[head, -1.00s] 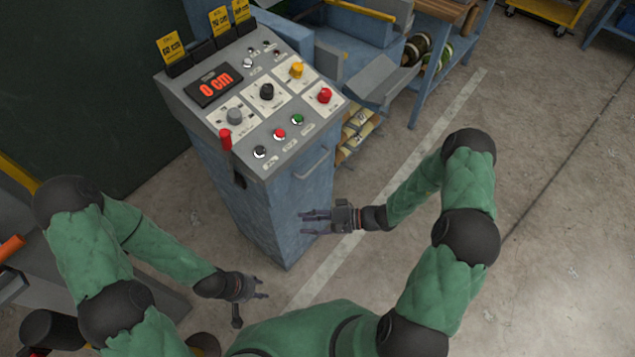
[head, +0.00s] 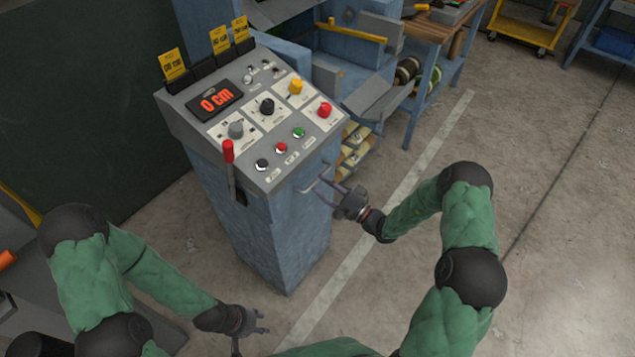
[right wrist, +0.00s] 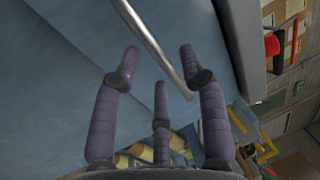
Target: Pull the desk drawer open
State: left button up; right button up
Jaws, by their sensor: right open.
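The blue desk (head: 262,225) has a sloped grey control panel on top. A metal bar handle (head: 318,178) sits on its upper front face, just below the panel edge. The drawer front around the handle looks flush with the desk. My right gripper (head: 334,188) is open beside the handle. In the right wrist view the handle (right wrist: 155,45) runs diagonally between and beyond the spread fingers of the right gripper (right wrist: 158,75); I cannot tell whether they touch it. My left gripper (head: 262,322) is low at the left, away from the desk, apparently with fingers apart and empty.
The panel (head: 255,115) carries a display reading 0 cm, knobs, buttons and a red lever (head: 228,152). A blue machine and a wooden bench (head: 440,35) stand behind. Open concrete floor lies to the right. A yellow cart (head: 530,25) is at the back right.

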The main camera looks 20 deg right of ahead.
jog(key=shift+x, duration=1.35)
grip_shut()
jog(key=r+v, duration=0.1)
jog(key=v, duration=0.8)
jog(key=r+p+v, duration=0.1)
jog(key=r+v, duration=0.1)
jog(key=v, duration=0.7)
jog(key=shift+s+d+r, duration=0.2)
jog(key=shift+s+d, duration=0.2)
jog(key=shift+s, duration=0.1)
grip_release()
